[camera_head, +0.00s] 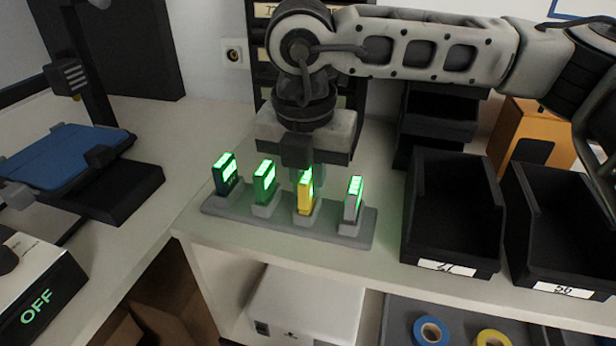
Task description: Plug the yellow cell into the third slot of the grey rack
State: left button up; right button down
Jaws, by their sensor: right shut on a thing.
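The grey rack (337,239) lies on the white bench top. Its slots hold cells in a row: a dark blue one (226,177), a green one (264,184), the yellow cell (305,197) and a light grey one (352,200). All show green lit faces. The yellow cell stands upright in the third slot from the left. My right gripper (304,178) is directly above and behind it, shut on its upper part; the fingertips are partly hidden behind the cell. My left gripper is not in view.
Two black open bins (455,215) (560,225) stand to the right of the rack, with an orange box (535,135) behind. A blue-topped device (65,160) is at the left. The bench's front edge runs close before the rack.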

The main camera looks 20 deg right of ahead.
jog(key=c, duration=1.3)
grip_release()
jog(key=shift+c, duration=0.2)
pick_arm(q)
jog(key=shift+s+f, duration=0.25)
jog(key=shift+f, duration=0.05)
